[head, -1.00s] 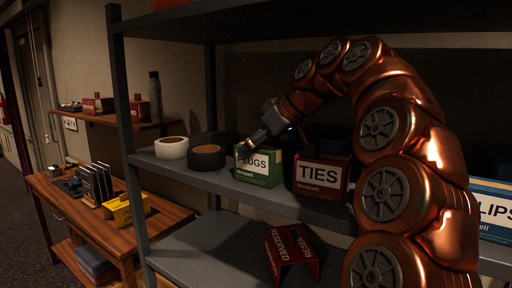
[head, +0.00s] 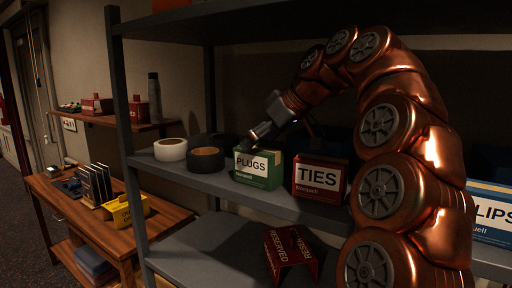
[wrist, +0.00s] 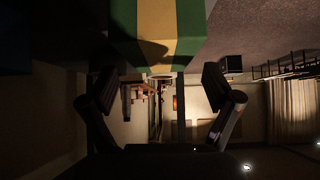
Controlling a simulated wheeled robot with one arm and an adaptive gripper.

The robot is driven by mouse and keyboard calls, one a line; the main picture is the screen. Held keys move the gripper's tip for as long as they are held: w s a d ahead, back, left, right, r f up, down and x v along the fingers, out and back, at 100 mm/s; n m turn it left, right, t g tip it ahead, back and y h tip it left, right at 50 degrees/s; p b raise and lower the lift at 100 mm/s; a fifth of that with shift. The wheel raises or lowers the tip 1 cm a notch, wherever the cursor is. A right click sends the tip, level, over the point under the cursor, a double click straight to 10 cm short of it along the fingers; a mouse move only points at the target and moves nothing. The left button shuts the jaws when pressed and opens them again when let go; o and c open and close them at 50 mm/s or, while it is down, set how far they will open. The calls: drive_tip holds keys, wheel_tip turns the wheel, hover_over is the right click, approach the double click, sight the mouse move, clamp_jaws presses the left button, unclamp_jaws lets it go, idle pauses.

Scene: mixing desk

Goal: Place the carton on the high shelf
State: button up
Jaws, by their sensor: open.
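A green carton (head: 258,170) with a white PLUGS label stands on the middle shelf (head: 225,190). A red carton (head: 320,177) labelled TIES stands just right of it. My gripper (head: 254,140) is at the top of the green carton, reaching down from the upper right. Whether a finger touches the carton cannot be told. The high shelf (head: 260,20) runs across the top.
A white roll (head: 171,149) and dark rolls (head: 206,160) sit left of the green carton. A blue LIPS-labelled box (head: 492,205) is at the right. A red RESERVED sign (head: 291,252) stands on the lower shelf (head: 215,245). The shelf post (head: 128,140) is at left.

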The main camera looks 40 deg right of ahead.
drive_tip(key=shift+b+v, duration=0.4)
drive_tip(key=shift+v, duration=1.25)
drive_tip(key=s+d, duration=0.1)
drive_tip(key=s, duration=0.2)
drive_tip(key=s+d+p, duration=0.1)
drive_tip(key=s, duration=0.2)
drive_tip(key=s+d, duration=0.1)
drive_tip(key=s, duration=0.2)
drive_tip(key=shift+s+r, duration=0.1)
drive_tip(key=shift+s, duration=0.3)
drive_tip(key=shift+s+d+p, duration=0.2)
drive_tip(key=shift+s+p, duration=0.15)
drive_tip(key=shift+s, duration=0.4)
